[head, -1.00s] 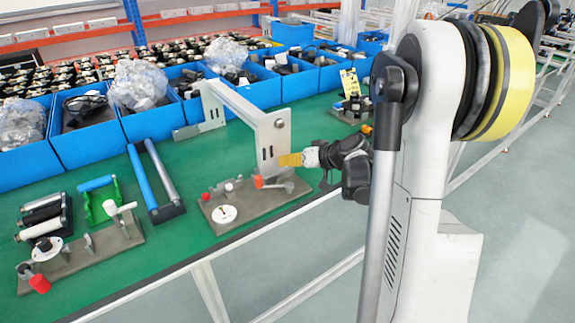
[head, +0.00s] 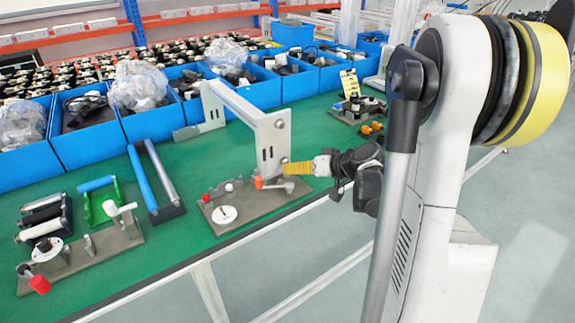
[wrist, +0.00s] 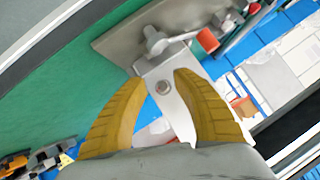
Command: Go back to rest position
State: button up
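My gripper (head: 297,169) has yellow fingers and points left over the front edge of the green table (head: 105,270). In the wrist view my gripper (wrist: 160,78) shows its two curved fingers spread apart with a gap between the tips. A light metal bracket (wrist: 166,105) with a round bolt lies beyond and between them. I see nothing clasped. In the head view the grey upright frame (head: 268,140) stands just behind the fingers. A grey-brown fixture plate (head: 255,205) with a white disc, a red-orange piece and a grey lever sits below and left of them.
Blue bins (head: 85,148) with parts and plastic bags line the back of the table. A second fixture (head: 95,255), rollers (head: 158,178) and a green-framed handle (head: 97,200) stand at left. Orange parts (head: 371,130) lie right of the gripper. Open floor lies in front.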

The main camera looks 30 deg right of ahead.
jog(key=shift+s, duration=0.4)
jog(key=s+a+r+g, duration=0.2)
jog(key=a+r, duration=0.1)
jog(key=a, duration=0.6)
jog(key=s+a+r+n+g+h, duration=0.1)
jog(key=s+a, duration=0.5)
jog(key=s, duration=0.3)
jog(key=s+a+r+n+g+h, duration=0.1)
jog(key=s+a+r+h, duration=0.1)
jog(key=s+a, duration=0.4)
jog(key=s, duration=0.3)
jog(key=shift+a+r+h, duration=0.15)
jog(key=shift+a+h, duration=0.15)
dwell(1.5)
